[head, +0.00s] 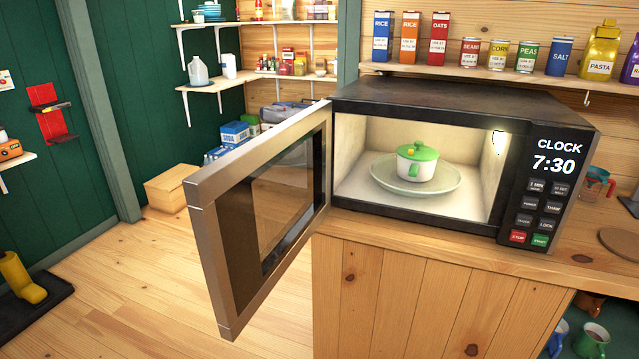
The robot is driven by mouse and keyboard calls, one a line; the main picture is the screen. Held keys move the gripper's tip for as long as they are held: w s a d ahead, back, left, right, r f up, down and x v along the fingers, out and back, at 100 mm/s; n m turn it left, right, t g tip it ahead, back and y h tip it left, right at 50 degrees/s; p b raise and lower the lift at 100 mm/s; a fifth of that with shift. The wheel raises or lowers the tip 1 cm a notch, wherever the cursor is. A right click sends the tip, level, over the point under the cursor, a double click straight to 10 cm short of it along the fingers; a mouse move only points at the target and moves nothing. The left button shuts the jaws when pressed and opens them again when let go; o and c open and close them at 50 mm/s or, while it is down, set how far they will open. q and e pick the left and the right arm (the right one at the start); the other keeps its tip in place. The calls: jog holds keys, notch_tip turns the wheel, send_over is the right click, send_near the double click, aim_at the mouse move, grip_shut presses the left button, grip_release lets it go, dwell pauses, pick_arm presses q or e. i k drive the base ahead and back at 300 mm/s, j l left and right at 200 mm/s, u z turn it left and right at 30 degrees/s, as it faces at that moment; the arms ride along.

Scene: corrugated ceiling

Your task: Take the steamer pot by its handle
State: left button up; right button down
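The microwave door (262,205) stands wide open, swung out to the left and toward me. Neither of my grippers shows in the head view.
The open door takes up the space left of the microwave's opening. The wooden counter (600,255) has a measuring cup (597,188) at right. A shelf (480,74) of cans and boxes runs above the microwave. The floor (120,285) at left is mostly clear.

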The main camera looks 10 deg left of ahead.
aim_at(413, 170)
jog(key=i+j+z, duration=0.1)
jog(key=j+z, duration=0.3)
jog(key=j, duration=0.3)
jog(key=j+z, duration=0.4)
jog(key=j, duration=0.8)
jog(key=k+j, duration=0.1)
jog(key=j, duration=0.45)
jog(key=i+l, duration=0.15)
jog(key=l, duration=0.2)
jog(key=i+l+u, duration=0.1)
jog(key=l, duration=0.25)
jog(key=i+l, duration=0.2)
jog(key=l, duration=0.15)
jog(key=i+l+u, duration=0.1)
jog(key=l, duration=0.25)
jog(key=i+l, duration=0.15)
jog(key=l, duration=0.25)
